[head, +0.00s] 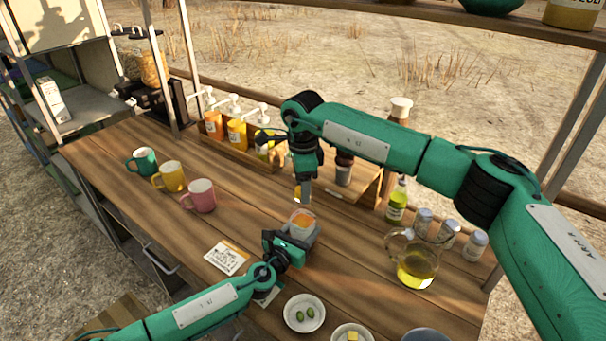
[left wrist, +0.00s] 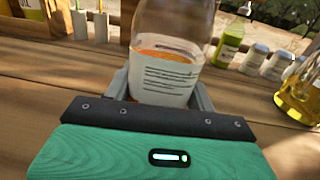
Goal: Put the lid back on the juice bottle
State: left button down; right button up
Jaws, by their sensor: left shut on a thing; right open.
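The juice bottle (head: 303,222), clear with orange juice, stands near the middle of the counter. In the left wrist view the bottle (left wrist: 165,75) shows its white label and orange contents; its top is out of that view. My left gripper (head: 294,243) is shut around the bottle's body; its fingers flank the bottle in the left wrist view (left wrist: 160,92). My right gripper (head: 303,194) points down just above the bottle's mouth, with its jaws open. A small orange patch (head: 298,194) shows at its fingertips; I cannot tell whether it is the lid.
Mugs (head: 170,176) stand at the left, a card (head: 227,257) left of the bottle. An oil jug (head: 417,268) and several jars stand right. Pump bottles (head: 237,133) stand in a rack behind. The wood between mugs and bottle is clear.

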jog(key=shift+f, duration=0.1)
jog(key=c, duration=1)
jog(key=m, duration=0.5)
jog(key=shift+m, duration=0.4)
jog(key=m, duration=0.5)
jog(key=shift+m, duration=0.3)
jog(key=o, duration=1.1)
